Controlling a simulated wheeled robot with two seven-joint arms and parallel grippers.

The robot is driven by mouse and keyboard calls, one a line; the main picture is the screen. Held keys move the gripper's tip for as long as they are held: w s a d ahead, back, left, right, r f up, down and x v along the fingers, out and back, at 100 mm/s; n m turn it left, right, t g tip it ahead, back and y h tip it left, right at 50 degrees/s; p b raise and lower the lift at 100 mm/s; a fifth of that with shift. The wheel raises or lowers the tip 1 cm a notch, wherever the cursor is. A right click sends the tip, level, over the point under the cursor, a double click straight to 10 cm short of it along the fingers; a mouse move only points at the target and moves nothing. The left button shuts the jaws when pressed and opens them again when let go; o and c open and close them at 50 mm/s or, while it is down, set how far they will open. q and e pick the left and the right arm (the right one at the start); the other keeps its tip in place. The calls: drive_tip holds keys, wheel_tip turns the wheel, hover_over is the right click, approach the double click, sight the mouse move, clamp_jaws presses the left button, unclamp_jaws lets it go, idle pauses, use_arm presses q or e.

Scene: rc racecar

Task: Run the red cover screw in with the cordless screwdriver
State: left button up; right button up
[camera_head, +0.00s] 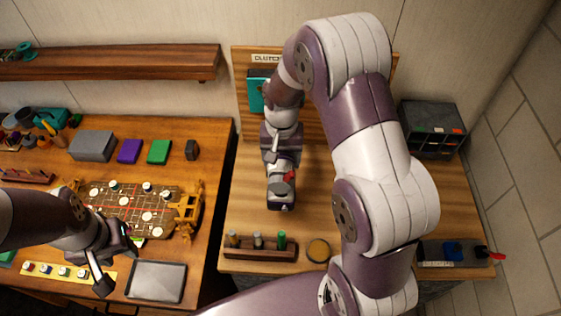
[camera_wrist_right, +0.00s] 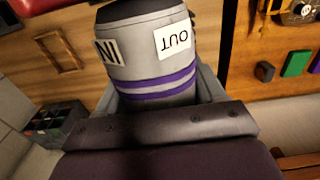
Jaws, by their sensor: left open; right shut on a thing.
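The cordless screwdriver (camera_head: 281,194) is a dark and grey tool with a small red part, over the right-hand bench in the head view. My right gripper (camera_head: 280,168) is shut on it. In the right wrist view, the grey screwdriver body (camera_wrist_right: 150,60) has purple bands and IN and OUT labels between the fingers. Its bit is not visible. My left gripper (camera_head: 116,262) is open and empty, between the chassis and the tray. The brown chassis plate (camera_head: 133,207) carries several white round spots. A red-topped piece (camera_head: 28,267), possibly the red cover screw, sits in the yellow strip (camera_head: 106,275).
A dark tray (camera_head: 156,281) lies at the left bench's front. Grey (camera_head: 92,146), purple (camera_head: 129,151) and green (camera_head: 159,152) blocks stand behind the chassis. A bit rack (camera_head: 260,253) and a round dish (camera_head: 318,251) stand at the right bench's front. A gap separates the benches.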

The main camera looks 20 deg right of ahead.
drive_tip(key=shift+w+d+r, duration=0.1)
drive_tip(key=shift+w+d, duration=0.35)
drive_tip(key=shift+w, duration=0.35)
drive_tip(key=shift+w+d, duration=0.15)
drive_tip(key=shift+w, duration=0.45)
drive_tip(key=shift+w+d, duration=0.15)
drive_tip(key=shift+w, duration=0.4)
drive_tip(key=shift+w+d, duration=0.45)
drive_tip(key=shift+w, duration=0.35)
